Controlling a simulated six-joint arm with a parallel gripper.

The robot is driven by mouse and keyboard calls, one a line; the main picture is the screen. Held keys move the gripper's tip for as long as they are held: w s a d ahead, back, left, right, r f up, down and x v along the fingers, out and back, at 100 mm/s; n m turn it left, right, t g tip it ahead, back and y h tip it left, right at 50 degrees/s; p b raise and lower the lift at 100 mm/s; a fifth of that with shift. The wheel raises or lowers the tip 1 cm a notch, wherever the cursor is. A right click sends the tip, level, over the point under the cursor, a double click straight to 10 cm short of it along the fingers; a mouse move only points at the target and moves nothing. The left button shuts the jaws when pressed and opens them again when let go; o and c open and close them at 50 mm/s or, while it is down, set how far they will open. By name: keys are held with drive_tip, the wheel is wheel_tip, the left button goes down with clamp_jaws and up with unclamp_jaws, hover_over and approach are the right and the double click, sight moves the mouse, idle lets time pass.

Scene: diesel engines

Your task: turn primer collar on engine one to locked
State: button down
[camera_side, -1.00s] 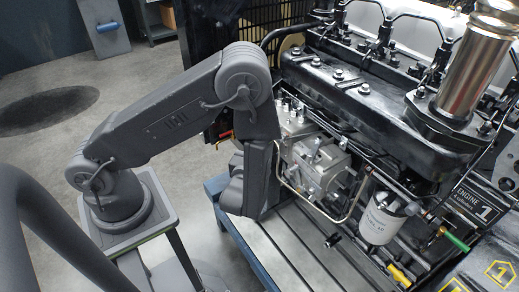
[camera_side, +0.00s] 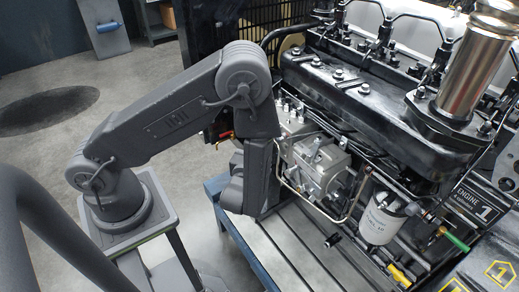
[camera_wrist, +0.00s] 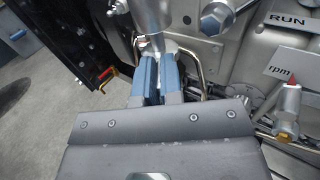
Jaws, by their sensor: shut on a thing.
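In the wrist view, the two blue fingers of my gripper (camera_wrist: 158,80) are close together, shut on the primer collar at the lower end of a bright metal cylinder (camera_wrist: 152,14). The fingers hide most of the collar, so its lock position cannot be read. In the side view, engine one (camera_side: 385,105) stands at the right, with its number plate (camera_side: 478,207) showing. My wrist hangs beside the silver pump housing (camera_side: 318,168). The fingertips and the collar are hidden behind my arm there.
A bent metal pipe (camera_wrist: 202,62) runs close beside the fingers. A red-handled part (camera_wrist: 106,74) lies left, and a fitting with a red pointer (camera_wrist: 289,100) stands right, near the rpm label. A white filter (camera_side: 379,220) hangs on the engine.

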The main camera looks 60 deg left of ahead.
drive_tip(key=shift+s+a+m+h, duration=0.1)
drive_tip(key=shift+m+h, duration=0.2)
drive_tip(key=h, duration=0.1)
drive_tip(key=m+t+h, duration=0.1)
drive_tip(key=a+m+t+h, duration=0.1)
drive_tip(key=shift+s+h, duration=0.25)
drive_tip(key=shift+h, duration=0.05)
drive_tip(key=shift+s+a+m+t+h, duration=0.1)
drive_tip(key=shift+a+m+t+h, duration=0.2)
drive_tip(key=shift+m+h, duration=0.65)
drive_tip(key=shift+a+m+t+h, duration=0.15)
drive_tip(key=shift+m+t+h, duration=0.15)
drive_tip(key=shift+m+h, duration=0.6)
drive_tip(key=shift+h, duration=0.55)
drive_tip(key=c, duration=1.3)
unclamp_jaws()
drive_tip(key=shift+d+n+y, duration=0.1)
drive_tip(key=shift+n+y, duration=0.15)
drive_tip(key=shift+y, duration=0.05)
